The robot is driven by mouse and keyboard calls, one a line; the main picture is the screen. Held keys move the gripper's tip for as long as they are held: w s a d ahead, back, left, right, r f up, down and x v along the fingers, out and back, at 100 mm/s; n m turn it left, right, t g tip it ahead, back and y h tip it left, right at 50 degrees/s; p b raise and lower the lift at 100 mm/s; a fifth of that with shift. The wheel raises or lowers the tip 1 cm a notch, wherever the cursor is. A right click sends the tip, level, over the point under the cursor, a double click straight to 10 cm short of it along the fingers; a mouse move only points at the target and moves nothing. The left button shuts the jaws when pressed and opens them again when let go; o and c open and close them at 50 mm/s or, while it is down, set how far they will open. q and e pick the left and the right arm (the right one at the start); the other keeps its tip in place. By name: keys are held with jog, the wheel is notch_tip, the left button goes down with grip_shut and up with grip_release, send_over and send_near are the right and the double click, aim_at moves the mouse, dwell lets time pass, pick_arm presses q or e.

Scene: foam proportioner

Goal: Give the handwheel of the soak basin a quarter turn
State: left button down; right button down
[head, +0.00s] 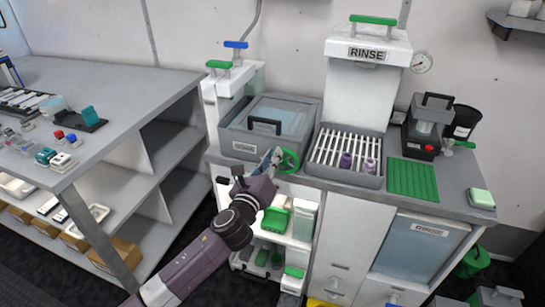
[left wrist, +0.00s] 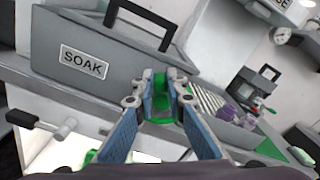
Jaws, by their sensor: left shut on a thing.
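The soak basin (head: 240,148) is a grey box with a dark handle on its lid, standing on the counter left of the rinse station. It also shows in the left wrist view with its SOAK label (left wrist: 84,62). The green handwheel (head: 290,160) sits low at the basin's front right corner. My left gripper (head: 275,156) reaches it from the front and is shut on its rim. In the left wrist view the fingertips (left wrist: 160,92) close on the green handwheel (left wrist: 161,100), hiding part of it. My right gripper is not in view.
A slatted rinse tray (head: 345,178) with purple items stands right of the handwheel. A green mat (head: 413,178) and a dark coffee-maker-like device (head: 427,128) are farther right. A grey table (head: 110,85) with small parts stands at left. Open shelves lie below the counter.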

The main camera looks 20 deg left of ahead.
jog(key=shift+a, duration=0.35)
pick_arm(q)
jog(key=shift+a+f+n, duration=0.1)
jog(key=shift+n, duration=0.2)
jog(key=shift+a+f+n+b, duration=0.35)
jog(key=shift+f+n, duration=0.3)
jog(key=shift+n, duration=1.3)
jog(key=shift+a+f+n+b, duration=0.35)
jog(key=shift+f+n, duration=0.35)
jog(key=shift+n, duration=1.3)
jog(key=shift+a+f+n+b, duration=0.25)
jog(key=shift+a+f+n, duration=0.3)
jog(key=shift+n, duration=1.4)
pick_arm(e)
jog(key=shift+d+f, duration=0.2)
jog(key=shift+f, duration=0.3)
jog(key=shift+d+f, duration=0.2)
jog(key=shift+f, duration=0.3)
pick_arm(q)
jog(key=shift+d+f, duration=0.1)
jog(key=shift+f, duration=0.05)
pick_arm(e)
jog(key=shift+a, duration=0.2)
